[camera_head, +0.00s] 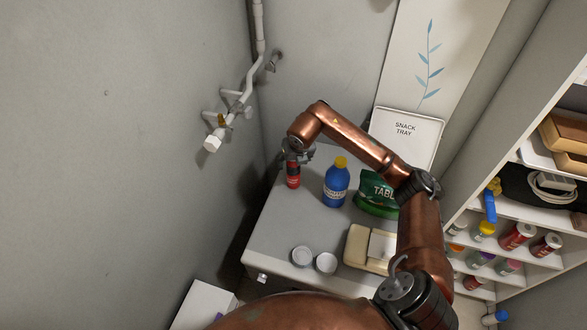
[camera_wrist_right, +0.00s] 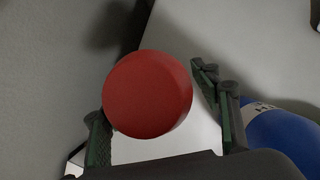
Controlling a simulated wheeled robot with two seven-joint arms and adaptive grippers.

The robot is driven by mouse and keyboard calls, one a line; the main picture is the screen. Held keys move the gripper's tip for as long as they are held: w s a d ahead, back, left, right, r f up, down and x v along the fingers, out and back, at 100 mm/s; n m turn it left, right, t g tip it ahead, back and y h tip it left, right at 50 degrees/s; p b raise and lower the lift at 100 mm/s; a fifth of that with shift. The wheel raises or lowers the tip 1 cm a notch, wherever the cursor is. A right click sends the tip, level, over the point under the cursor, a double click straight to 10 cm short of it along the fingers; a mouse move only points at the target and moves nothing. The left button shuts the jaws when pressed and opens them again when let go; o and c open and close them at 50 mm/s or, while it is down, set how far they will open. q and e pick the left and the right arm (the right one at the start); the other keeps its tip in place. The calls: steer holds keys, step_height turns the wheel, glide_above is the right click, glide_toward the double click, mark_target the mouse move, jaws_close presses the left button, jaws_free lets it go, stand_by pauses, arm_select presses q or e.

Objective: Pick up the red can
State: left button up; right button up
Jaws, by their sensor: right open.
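The red can (camera_head: 293,181) stands upright near the left edge of the grey table, its upper part hidden by my right gripper (camera_head: 296,157). In the right wrist view, the round red top of the can (camera_wrist_right: 148,94) lies between the two open fingers of my right gripper (camera_wrist_right: 165,130). The left finger is close to the can's side, and a gap shows between the can and the right finger. I cannot tell whether either finger touches it. My left gripper is not in view.
A blue bottle with a yellow cap (camera_head: 336,182) stands just right of the can, also seen in the right wrist view (camera_wrist_right: 275,135). A green bag (camera_head: 376,196), two small grey cups (camera_head: 302,257) and a beige box (camera_head: 357,245) are on the table (camera_head: 275,225). Shelves stand right.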

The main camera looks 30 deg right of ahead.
steer(key=shift+c, duration=0.3)
steer(key=c, duration=1.2)
steer(key=shift+c, duration=0.8)
steer(key=shift+r, duration=0.1)
